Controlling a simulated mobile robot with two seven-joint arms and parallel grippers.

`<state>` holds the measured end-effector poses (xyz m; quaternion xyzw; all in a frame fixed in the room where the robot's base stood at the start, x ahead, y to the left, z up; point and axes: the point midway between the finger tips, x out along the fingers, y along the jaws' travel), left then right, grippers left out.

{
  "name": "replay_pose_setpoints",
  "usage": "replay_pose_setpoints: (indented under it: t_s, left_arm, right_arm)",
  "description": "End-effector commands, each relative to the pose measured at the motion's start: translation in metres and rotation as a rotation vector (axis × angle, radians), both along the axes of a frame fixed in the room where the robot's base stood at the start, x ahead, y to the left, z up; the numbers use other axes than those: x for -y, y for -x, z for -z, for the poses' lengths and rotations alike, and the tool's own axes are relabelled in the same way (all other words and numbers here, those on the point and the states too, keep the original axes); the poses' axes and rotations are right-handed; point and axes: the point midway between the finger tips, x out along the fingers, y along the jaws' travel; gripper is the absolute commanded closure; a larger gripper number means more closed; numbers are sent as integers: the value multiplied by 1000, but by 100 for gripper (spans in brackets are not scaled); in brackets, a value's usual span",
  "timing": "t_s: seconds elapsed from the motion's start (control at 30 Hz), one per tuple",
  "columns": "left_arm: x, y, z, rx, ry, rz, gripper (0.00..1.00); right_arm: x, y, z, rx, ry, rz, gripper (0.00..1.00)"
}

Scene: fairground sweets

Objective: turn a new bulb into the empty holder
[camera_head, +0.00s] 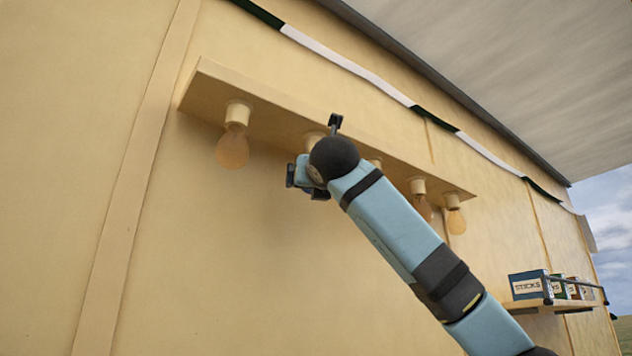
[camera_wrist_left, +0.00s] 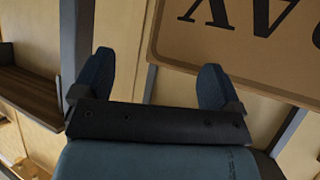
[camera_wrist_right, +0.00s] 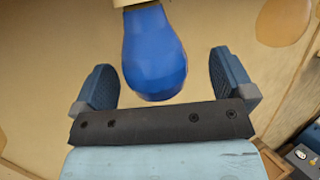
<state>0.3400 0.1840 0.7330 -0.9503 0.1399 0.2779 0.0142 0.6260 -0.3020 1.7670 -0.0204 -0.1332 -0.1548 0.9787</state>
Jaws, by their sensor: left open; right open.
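A blue bulb (camera_wrist_right: 153,55) hangs between the open fingers of my right gripper (camera_wrist_right: 163,72) in the right wrist view. Its neck meets a cream holder (camera_wrist_right: 128,3) at the top edge; I cannot tell how deep it sits. The fingers stand apart from the glass on both sides. In the head view my right arm covers this bulb and part of a holder (camera_head: 313,140) under the wall ledge (camera_head: 275,117). My left gripper (camera_wrist_left: 153,75) is open and empty, seen only in the left wrist view.
Amber bulbs hang left (camera_head: 233,148) and right (camera_head: 456,222) of my right arm. Labelled boxes (camera_head: 530,284) stand on a shelf at right. A brown lettered sign (camera_wrist_left: 235,55) is close to my left gripper. The wall's left part is clear.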

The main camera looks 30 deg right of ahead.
Motion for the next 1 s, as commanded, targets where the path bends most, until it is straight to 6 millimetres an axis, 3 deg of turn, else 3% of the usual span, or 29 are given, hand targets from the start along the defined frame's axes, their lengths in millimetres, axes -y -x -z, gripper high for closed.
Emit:
replay_pose_setpoints:
  t_s: [1.0]
  left_arm:
    - [1,1,2,-7,6,-7,8]
  right_arm:
    - [1,-14,0,0,1,-2,0]
